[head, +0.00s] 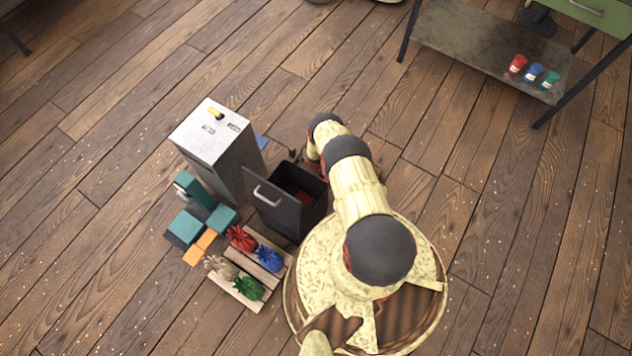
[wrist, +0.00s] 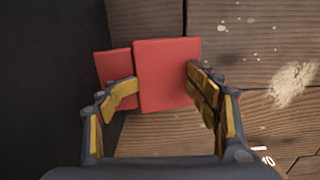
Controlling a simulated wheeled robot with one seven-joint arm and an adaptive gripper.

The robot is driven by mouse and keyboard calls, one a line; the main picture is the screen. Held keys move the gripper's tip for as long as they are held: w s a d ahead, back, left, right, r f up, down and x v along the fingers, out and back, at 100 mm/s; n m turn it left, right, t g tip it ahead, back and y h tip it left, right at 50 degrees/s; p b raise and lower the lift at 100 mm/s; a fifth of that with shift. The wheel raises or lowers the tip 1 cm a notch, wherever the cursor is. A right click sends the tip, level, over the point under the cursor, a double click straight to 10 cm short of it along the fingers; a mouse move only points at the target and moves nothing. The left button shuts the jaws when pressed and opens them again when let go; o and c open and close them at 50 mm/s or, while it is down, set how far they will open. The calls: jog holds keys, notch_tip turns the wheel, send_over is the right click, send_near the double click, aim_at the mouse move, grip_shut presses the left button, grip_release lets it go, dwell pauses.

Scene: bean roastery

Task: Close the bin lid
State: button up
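The dark bin (head: 312,214) stands open at the top beside a tall grey cabinet. A dark panel with a pale bar handle (head: 268,196) is on its left side; I cannot tell whether this is the lid. Something red (head: 305,197) shows inside the bin. My gripper is at the bin's far side in the head view, largely hidden by my arm. In the wrist view my gripper (wrist: 162,88) has its yellow-padded fingers apart, over two red flat blocks (wrist: 167,75). I cannot tell whether the fingers touch them. A dark surface fills the left of that view.
The grey cabinet (head: 212,150) has a yellow item on top. Teal and orange blocks (head: 203,240) lie at its foot. A wooden pallet (head: 238,296) holds red, blue, green and tan sacks. A low shelf (head: 480,48) stands at upper right. The floor right of my base is clear.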

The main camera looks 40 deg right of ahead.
jog(key=o, duration=0.6)
jog(key=shift+w, duration=0.1)
jog(key=shift+o, duration=0.2)
